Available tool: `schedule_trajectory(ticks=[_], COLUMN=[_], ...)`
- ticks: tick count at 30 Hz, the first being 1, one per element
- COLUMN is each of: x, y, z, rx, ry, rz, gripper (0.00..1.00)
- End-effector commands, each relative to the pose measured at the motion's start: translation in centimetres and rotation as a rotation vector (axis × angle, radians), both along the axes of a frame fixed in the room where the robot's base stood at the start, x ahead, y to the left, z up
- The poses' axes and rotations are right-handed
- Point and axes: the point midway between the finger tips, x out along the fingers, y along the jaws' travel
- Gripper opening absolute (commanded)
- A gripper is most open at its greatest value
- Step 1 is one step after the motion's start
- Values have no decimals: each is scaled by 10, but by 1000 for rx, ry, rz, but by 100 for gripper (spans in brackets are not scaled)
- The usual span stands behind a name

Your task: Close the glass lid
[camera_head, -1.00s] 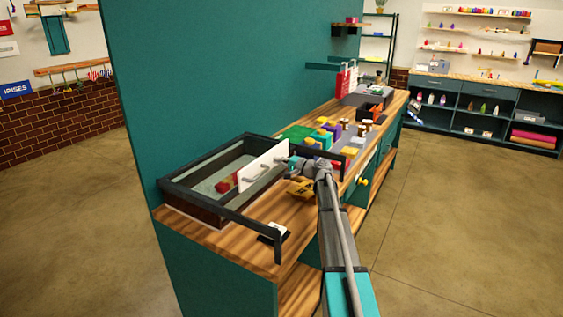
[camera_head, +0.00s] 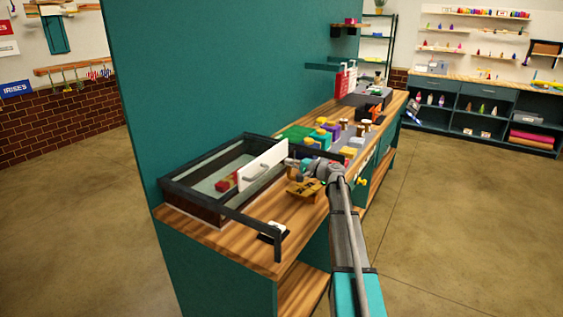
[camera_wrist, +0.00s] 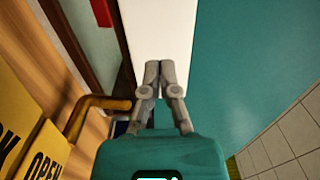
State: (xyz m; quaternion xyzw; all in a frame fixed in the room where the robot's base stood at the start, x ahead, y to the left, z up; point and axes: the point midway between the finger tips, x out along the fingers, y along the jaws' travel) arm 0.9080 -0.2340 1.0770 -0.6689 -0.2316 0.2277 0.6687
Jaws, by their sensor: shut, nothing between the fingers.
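A dark-framed case (camera_head: 222,212) with a glassy top lies on the wooden counter, at the left in the head view. A white upright panel (camera_head: 263,166) with a pale handle stands across its right part. The panel also shows in the wrist view (camera_wrist: 160,30). I cannot tell which part is the glass lid. My gripper (camera_head: 292,163) is shut and empty at the panel's right end. In the wrist view its fingertips (camera_wrist: 153,66) overlap the panel's near end; I cannot tell whether they touch it.
A yellow sign (camera_head: 303,188) stands just below my gripper; it reads OPEN in the wrist view (camera_wrist: 45,150). A red block (camera_head: 224,184) lies inside the case. Colored blocks (camera_head: 322,137) crowd the counter beyond. A teal wall (camera_head: 225,70) rises behind. The floor at the right is clear.

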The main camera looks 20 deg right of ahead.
Motion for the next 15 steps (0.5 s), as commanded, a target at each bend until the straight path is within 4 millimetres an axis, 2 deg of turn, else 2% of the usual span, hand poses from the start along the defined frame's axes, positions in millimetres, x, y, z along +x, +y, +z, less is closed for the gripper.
schedule_trajectory(ticks=[1,6,15], x=[-10,-34,-63], y=[-5,-23,-47], z=[0,-1,-1], rx=[0,-1,-1], ry=[0,1,1], rz=[-2,-1,0], gripper=[0,0,0])
